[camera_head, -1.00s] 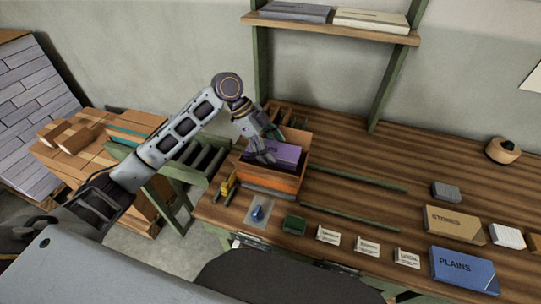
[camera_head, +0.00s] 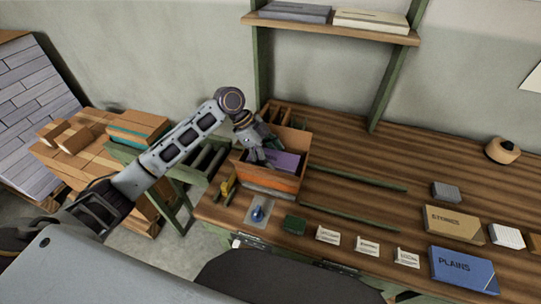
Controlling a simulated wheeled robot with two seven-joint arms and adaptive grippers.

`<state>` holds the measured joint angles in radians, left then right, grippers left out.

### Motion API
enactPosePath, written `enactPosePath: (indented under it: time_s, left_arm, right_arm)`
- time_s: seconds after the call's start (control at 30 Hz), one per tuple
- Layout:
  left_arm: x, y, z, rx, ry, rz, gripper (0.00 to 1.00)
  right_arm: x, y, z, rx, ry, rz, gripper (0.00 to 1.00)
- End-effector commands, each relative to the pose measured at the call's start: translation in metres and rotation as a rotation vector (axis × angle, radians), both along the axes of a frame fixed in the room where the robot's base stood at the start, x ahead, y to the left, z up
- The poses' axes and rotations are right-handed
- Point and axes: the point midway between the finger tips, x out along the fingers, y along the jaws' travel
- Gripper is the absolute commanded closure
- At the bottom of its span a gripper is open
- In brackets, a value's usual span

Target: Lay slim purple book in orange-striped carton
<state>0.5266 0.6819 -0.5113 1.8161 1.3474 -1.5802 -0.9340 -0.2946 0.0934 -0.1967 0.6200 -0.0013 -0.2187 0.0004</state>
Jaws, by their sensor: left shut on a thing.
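The slim purple book (camera_head: 286,162) is inside the open top of the orange-striped carton (camera_head: 268,180). Its upper face shows above the carton's front wall; its lower part is hidden. My left gripper (camera_head: 266,158) reaches into the carton from above and is shut on the book's left part. Whether the book touches the carton floor cannot be told. My right gripper is not in view.
A yellow tool (camera_head: 228,186) stands left of the carton. In front are a pad with a blue item (camera_head: 258,212), a green box (camera_head: 294,224) and several small cards. A tan book (camera_head: 452,224) and a blue book (camera_head: 463,269) lie right. Two green rails (camera_head: 352,212) cross bare tabletop.

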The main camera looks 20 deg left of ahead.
Motion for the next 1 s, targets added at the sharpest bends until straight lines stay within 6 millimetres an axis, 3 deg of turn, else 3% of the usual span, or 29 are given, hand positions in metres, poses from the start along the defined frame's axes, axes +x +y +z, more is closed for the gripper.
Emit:
enactPosePath:
  time_s: [0.57, 0.6, 0.7, 0.77, 1.0]
  left_arm:
    - [0.0003, 0.0001, -0.0083, 0.0, -0.001, 0.0, 0.54]
    - [0.0001, 0.0003, -0.0088, 0.0, -0.001, 0.001, 0.23]
    - [0.0001, 0.0003, -0.0088, 0.0, -0.001, 0.001, 0.1]
    - [0.0001, 0.0002, -0.0087, 0.0, -0.001, 0.001, 0.03]
    - [0.0002, 0.0002, -0.0085, 0.0, -0.001, 0.001, 0.03]
  right_arm:
    - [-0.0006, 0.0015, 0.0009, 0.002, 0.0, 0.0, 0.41]
    - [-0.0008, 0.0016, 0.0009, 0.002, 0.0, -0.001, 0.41]
    - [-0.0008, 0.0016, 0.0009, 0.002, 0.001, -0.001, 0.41]
    - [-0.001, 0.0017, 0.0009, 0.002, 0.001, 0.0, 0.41]
    - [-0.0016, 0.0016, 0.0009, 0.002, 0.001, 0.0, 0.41]
